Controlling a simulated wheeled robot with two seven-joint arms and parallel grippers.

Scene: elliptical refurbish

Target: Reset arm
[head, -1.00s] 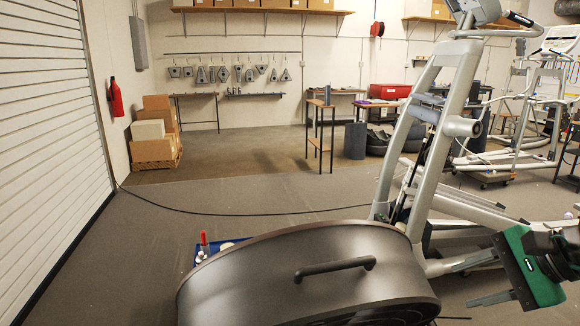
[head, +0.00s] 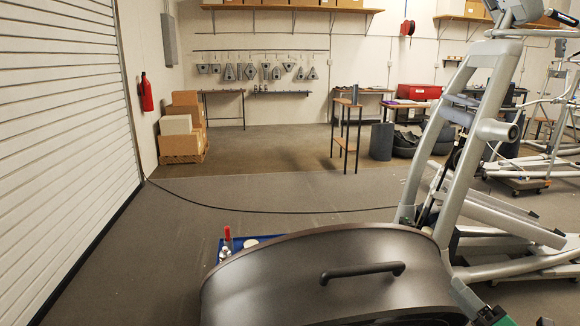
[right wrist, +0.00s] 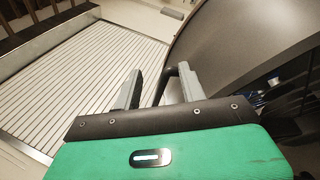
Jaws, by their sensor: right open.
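A large elliptical machine (head: 480,130) with a grey frame stands at the right. Its dark rounded cover (head: 300,275) fills the bottom middle of the head view, with a black bar handle (head: 362,272) on its side. My right gripper (right wrist: 158,88) is open, its two grey fingers apart in the right wrist view. The dark handle (right wrist: 168,76) shows beyond and between the fingers there; I cannot tell how far off it is. In the head view only a small green part of the right gripper shows at the bottom edge, right of the cover. My left gripper is not in view.
A blue tray (head: 224,246) with a red-capped bottle (head: 227,238) is partly hidden behind the cover. A black cable (head: 270,210) crosses the floor. Boxes (head: 183,128) stand by the left wall near the shutter (head: 60,150). Floor at the left is clear.

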